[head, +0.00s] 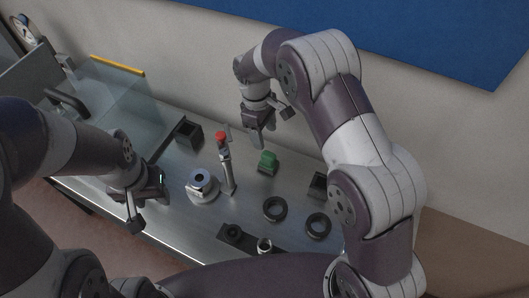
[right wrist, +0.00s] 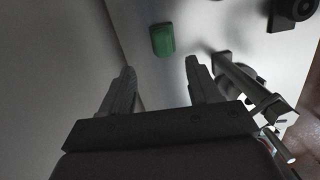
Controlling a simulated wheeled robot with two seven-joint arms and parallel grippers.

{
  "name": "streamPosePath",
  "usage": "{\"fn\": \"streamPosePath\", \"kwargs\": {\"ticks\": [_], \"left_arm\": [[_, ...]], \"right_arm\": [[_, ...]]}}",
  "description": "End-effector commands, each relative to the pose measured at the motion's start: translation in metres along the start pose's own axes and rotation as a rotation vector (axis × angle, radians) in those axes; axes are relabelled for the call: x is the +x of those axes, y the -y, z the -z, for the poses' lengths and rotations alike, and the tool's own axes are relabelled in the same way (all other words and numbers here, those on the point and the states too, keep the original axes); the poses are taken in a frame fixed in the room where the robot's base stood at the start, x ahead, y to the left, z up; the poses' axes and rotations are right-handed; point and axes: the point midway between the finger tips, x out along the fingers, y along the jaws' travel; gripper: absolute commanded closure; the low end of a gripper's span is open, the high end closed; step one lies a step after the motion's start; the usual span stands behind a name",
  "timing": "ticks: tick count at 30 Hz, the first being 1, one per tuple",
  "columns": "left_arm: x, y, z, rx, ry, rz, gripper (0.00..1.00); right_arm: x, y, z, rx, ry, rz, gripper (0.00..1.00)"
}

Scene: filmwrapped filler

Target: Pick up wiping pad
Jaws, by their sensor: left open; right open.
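The green block (head: 268,162), which looks like the wiping pad, lies on the metal worktop beyond the middle. It also shows in the right wrist view (right wrist: 162,40), beyond the fingertips and between their lines. My right gripper (head: 262,131) is open and empty, above the worktop near the wall, behind the green block and apart from it. In the right wrist view its two fingers (right wrist: 160,70) stand apart with nothing between them. My left gripper (head: 144,205) is open over the left front part of the worktop, well away from the green block.
A red-topped upright tool (head: 225,165) stands just left of the green block. A silver round part (head: 202,187), black rings (head: 275,209) and a black box (head: 188,134) are around it. A clear panel (head: 115,100) stands at the left. The wall (head: 200,60) is close behind.

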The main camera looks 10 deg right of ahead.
Motion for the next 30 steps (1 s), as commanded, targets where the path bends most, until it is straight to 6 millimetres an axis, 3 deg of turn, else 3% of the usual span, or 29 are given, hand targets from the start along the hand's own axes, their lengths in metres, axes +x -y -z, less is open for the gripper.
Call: {"fn": "streamPosePath", "kwargs": {"ticks": [3, 11, 15, 18, 24, 30], "left_arm": [[-0.011, 0.000, 0.001, 0.000, -0.001, 0.000, 0.54], [-0.027, 0.000, 0.004, 0.000, 0.000, 0.000, 0.54], [-0.037, 0.000, 0.005, 0.000, -0.001, 0.000, 0.54], [-0.039, 0.000, 0.005, 0.000, -0.001, 0.000, 0.54], [-0.037, 0.000, 0.004, 0.000, 0.000, 0.000, 0.54], [-0.037, 0.000, 0.005, 0.000, 0.000, 0.000, 0.54]], "right_arm": [[0.026, -0.001, -0.001, 0.002, 0.004, 0.004, 0.38], [0.061, -0.001, -0.001, 0.003, 0.003, 0.003, 0.38], [0.089, -0.001, 0.000, 0.004, 0.001, 0.003, 0.38], [0.100, -0.001, 0.001, 0.004, -0.001, 0.001, 0.38], [0.102, -0.001, 0.002, 0.004, -0.002, 0.000, 0.38], [0.102, -0.001, 0.002, 0.004, -0.002, 0.000, 0.94]]}}
